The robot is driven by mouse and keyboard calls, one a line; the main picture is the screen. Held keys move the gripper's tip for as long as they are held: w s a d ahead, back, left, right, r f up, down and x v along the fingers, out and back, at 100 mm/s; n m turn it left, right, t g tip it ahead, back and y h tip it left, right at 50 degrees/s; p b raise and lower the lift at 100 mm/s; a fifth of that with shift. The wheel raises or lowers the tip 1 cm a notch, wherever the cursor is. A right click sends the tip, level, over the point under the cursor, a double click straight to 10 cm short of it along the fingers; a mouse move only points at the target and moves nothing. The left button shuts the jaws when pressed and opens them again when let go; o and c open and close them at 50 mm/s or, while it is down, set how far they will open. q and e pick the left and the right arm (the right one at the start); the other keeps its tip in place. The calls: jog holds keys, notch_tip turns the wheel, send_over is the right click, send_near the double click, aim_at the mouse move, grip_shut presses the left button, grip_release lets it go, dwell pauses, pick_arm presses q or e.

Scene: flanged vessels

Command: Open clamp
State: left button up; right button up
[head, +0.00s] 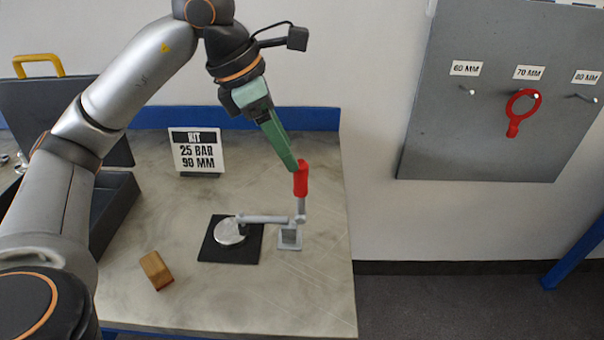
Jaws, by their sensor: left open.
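The toggle clamp (291,236) stands on the grey table on a small square base. Its red handle (301,181) points up, and its metal bar (265,219) reaches left, level, over a round silver disc (230,233). The disc lies on a black square plate (245,256). My left gripper (297,166) has long green fingers that slant down to the top of the red handle. It is open, with its tips at the handle's upper end; whether they touch it I cannot tell. My right gripper is not in view.
A wooden block (156,270) lies on the table at front left. A sign reading "KIT 25 BAR 90 MM" (196,151) stands at the back. A dark open case (117,209) is at left. A red ring (523,108) hangs on a grey wall board (480,145).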

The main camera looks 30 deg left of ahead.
aim_at(300, 173)
pick_arm(q)
jog(key=x, duration=0.6)
jog(key=shift+w+d+f, duration=0.15)
jog(key=shift+w+f, duration=0.05)
jog(key=shift+f, duration=0.15)
grip_shut()
dwell(1.1)
